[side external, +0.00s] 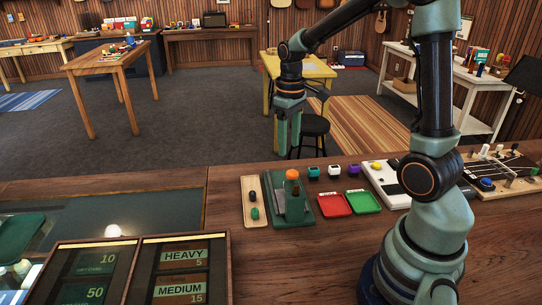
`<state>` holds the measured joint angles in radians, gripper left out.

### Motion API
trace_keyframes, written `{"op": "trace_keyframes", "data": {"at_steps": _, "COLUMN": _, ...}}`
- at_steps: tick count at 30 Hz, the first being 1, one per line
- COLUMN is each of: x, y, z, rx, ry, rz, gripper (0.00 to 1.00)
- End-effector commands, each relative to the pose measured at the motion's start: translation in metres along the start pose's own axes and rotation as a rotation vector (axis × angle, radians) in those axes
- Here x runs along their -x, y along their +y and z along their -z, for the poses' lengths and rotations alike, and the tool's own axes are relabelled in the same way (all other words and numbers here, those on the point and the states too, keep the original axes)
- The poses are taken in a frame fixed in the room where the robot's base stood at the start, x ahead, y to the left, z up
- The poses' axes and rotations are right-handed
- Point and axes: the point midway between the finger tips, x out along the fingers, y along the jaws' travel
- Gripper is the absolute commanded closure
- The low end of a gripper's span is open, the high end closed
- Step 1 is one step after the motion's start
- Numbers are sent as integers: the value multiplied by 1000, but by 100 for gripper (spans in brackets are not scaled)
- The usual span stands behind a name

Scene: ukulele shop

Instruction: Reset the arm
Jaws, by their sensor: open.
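My gripper (288,135) hangs at the end of my arm, fingers pointing down, above the back edge of the wooden counter (320,260). It is open, with nothing seen between its fingers. Below it on the counter stands a dark green holder (301,219) with an orange-topped piece (292,175). My gripper is apart from these things. My arm rises from its base at the right and bends over to the left.
A red tray (334,205) and a green tray (363,202) lie right of the holder. A wooden strip (248,203) lies left. Small cubes (334,171) stand behind. Price signs (183,276) fill the front left. The counter's front middle is clear.

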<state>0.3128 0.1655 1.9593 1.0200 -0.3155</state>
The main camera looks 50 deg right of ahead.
Motion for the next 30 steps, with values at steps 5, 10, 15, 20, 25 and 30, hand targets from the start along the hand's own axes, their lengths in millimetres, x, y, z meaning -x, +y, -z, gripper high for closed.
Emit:
{"op": "trace_keyframes", "data": {"at_steps": 5, "x": 0, "y": 0, "z": 0, "rx": 0, "ry": 1, "rz": 0, "gripper": 43}}
{"op": "trace_keyframes", "data": {"at_steps": 10, "x": 12, "y": -10, "z": -2, "rx": 3, "ry": 38, "rz": -12, "gripper": 43}}
{"op": "trace_keyframes", "data": {"at_steps": 15, "x": 41, "y": -38, "z": -14, "rx": 5, "ry": 141, "rz": -33, "gripper": 43}}
{"op": "trace_keyframes", "data": {"at_steps": 20, "x": 64, "y": -66, "z": -30, "rx": 5, "ry": 254, "rz": -40, "gripper": 43}}
{"op": "trace_keyframes", "data": {"at_steps": 25, "x": 80, "y": -92, "z": -50, "rx": 3, "ry": 371, "rz": -31, "gripper": 43}}
{"op": "trace_keyframes", "data": {"at_steps": 30, "x": 86, "y": -108, "z": -65, "rx": 1, "ry": 455, "rz": -13, "gripper": 43}}
